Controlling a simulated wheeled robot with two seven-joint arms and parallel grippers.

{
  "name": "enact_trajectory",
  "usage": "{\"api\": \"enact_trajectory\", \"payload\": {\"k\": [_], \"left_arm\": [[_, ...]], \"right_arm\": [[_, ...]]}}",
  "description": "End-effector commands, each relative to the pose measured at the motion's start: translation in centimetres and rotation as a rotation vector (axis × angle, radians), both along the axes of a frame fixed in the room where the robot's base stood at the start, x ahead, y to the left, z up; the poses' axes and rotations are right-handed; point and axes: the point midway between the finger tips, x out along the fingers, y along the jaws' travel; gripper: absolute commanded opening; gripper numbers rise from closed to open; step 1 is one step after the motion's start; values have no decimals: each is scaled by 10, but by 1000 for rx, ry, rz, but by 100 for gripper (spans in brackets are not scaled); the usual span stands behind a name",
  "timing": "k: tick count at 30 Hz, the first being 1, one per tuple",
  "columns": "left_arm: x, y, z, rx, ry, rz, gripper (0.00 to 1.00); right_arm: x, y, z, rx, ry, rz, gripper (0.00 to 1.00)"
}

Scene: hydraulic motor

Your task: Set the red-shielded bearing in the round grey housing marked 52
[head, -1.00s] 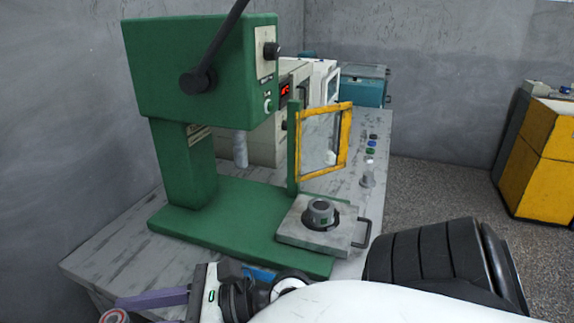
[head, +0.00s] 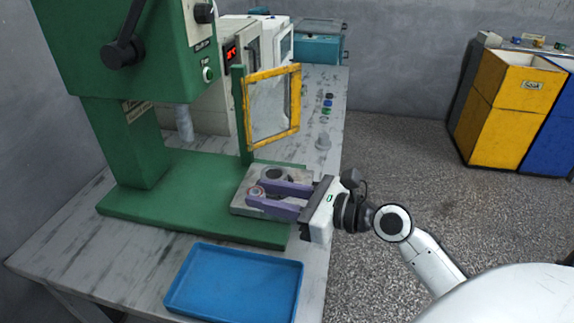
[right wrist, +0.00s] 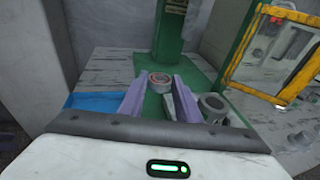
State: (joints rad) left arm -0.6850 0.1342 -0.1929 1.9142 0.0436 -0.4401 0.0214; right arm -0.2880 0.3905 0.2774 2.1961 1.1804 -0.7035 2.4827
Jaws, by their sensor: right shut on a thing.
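The red-shielded bearing (head: 257,190), a small ring with a reddish face, is between the fingertips of my right gripper (head: 254,194). The right wrist view shows the bearing (right wrist: 160,78) gripped at the ends of the purple fingers (right wrist: 158,86). The round grey housing (head: 276,174) sits on the pale grey plate of the green press, partly hidden behind the fingers in the head view. In the right wrist view the housing (right wrist: 213,106) stands to the right of the right finger, apart from the bearing. I cannot read its marking. My left gripper is not in view.
The green press (head: 150,195) stands over the table, its yellow-framed guard (head: 298,105) upright behind the plate. An empty blue tray (head: 235,285) lies at the table's front. Small coloured parts (head: 327,103) stand farther back. Yellow and blue bins (head: 510,115) stand at right.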

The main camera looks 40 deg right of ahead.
Motion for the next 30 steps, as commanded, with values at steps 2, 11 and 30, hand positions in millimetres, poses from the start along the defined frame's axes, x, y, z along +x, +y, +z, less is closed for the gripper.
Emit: {"api": "enact_trajectory", "payload": {"k": [2, 11, 30], "left_arm": [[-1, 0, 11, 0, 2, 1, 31], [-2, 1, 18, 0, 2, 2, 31], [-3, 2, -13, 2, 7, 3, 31]], "right_arm": [[31, -31, 21, -5, -8, -34, 7], [82, -98, 53, 16, -13, -115, 7], [84, -101, -37, 20, -13, -121, 7]]}}
